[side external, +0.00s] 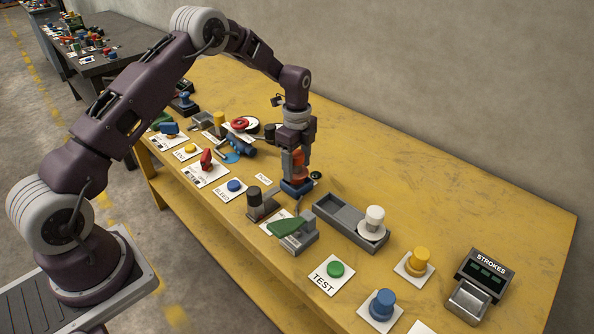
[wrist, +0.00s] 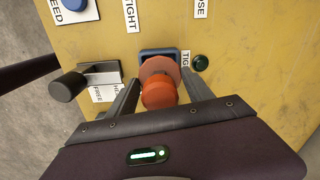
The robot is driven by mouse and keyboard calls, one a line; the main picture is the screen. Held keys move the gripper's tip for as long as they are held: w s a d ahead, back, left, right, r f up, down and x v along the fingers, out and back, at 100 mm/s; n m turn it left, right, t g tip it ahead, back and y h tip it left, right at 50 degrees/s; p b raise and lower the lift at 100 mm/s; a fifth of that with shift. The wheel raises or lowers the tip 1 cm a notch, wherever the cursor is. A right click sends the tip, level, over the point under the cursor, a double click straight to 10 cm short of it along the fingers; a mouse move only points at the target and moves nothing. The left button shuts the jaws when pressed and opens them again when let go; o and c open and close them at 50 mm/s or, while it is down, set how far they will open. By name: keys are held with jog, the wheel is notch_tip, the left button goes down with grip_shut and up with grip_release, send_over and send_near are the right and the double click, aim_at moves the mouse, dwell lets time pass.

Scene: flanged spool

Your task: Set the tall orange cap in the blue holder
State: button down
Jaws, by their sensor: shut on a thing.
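The tall orange cap (side external: 300,166) is upright between the fingers of my gripper (side external: 296,172), directly above the blue holder (side external: 297,188) in the side view. In the wrist view, the orange cap (wrist: 158,93) has a wide paler flange at its far end, and my gripper (wrist: 161,84) has one finger on each side of it. The blue holder (wrist: 146,53) shows as a square rim behind that flange. The flange hides most of the holder's inside. I cannot tell whether the cap's lower end touches the holder or is just above it.
A grey tray (side external: 335,211) with a white knob (side external: 375,217) stands right of the holder. A black-knobbed lever block (side external: 262,202) and a green-handled block (side external: 293,230) stand in front. A dark green button (wrist: 199,62) sits close beside the holder.

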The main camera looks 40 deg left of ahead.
jog(key=shift+f, duration=0.9)
jog(key=shift+f, duration=0.25)
jog(key=shift+c, duration=2)
grip_release()
